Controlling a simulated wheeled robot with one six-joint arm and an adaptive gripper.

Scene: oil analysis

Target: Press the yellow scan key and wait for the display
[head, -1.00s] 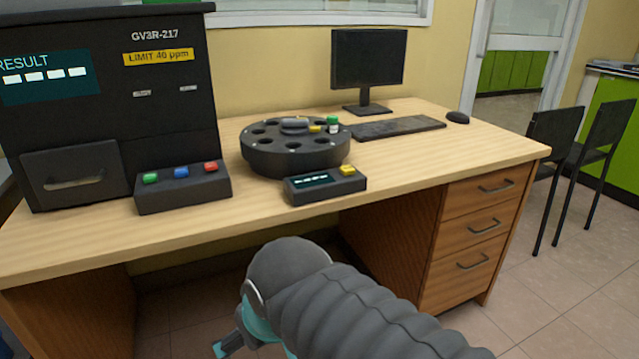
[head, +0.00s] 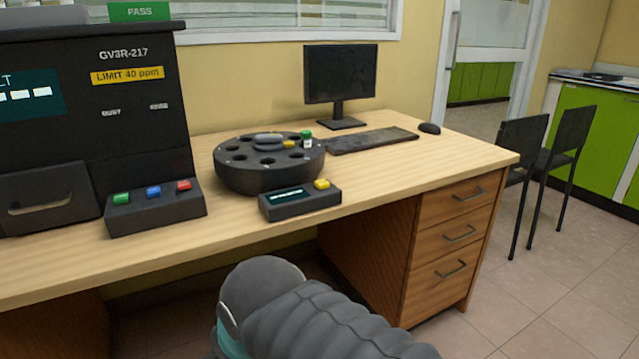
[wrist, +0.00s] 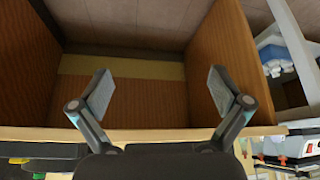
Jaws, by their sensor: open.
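The yellow scan key (head: 322,184) sits on top of a small dark scanner box at the desk's front edge in the head view. The box's display (head: 286,196) is dark teal with a row of small pale marks, too small to read. My gripper (wrist: 157,95) shows in the wrist view with its two fingers spread apart and nothing between them. It faces the open space under the desk, away from the key. In the head view my arm is low in front of the desk and the fingertips are out of frame.
A round dark carousel (head: 268,168) holding a green-capped vial (head: 307,139) stands behind the box. To the left are a control box with green, blue and red buttons (head: 154,205) and a black analyser (head: 100,110). A keyboard (head: 372,140) and monitor (head: 340,75) stand behind.

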